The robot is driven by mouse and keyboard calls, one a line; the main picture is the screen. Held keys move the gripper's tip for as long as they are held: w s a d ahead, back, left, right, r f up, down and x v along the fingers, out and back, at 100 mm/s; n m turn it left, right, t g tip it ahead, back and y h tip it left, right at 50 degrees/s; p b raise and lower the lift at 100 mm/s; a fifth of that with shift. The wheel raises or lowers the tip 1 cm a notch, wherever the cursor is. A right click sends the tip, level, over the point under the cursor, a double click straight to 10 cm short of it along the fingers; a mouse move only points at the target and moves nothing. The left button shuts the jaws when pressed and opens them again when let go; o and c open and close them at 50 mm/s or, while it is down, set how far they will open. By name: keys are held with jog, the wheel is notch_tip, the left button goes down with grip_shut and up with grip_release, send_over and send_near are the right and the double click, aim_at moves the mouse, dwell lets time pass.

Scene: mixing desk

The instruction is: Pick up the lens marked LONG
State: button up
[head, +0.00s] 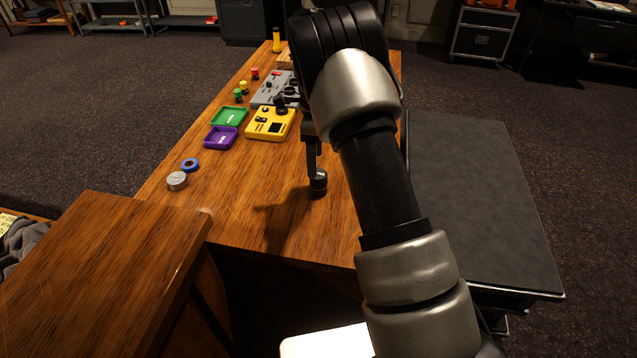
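A small black cylinder (318,185), which looks like a lens, is at the near part of the wooden desk. No LONG marking can be read on it. My gripper (314,168) points down right at this cylinder, with a dark finger reaching its top. My arm hides much of the gripper, so I cannot tell whether the fingers are open or closed on the cylinder, or whether it touches the desk. Another dark round piece (281,104), possibly a lens, is by the yellow box. Its marking is also unreadable.
The wooden desk (230,208) holds a yellow box (262,131), a grey panel (268,92), a green tray (229,117), a purple tray (219,138), a blue tape roll (190,165) and a silver tin (177,181). A black case (470,190) stands right.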

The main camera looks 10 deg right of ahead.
aim_at(318, 173)
notch_tip(318, 173, down, 4)
jog(key=shift+f, duration=0.1)
jog(key=f, duration=0.3)
jog(key=d+f, duration=0.1)
jog(key=f, duration=0.1)
jog(key=shift+w, duration=0.15)
jog(key=c, duration=1.4)
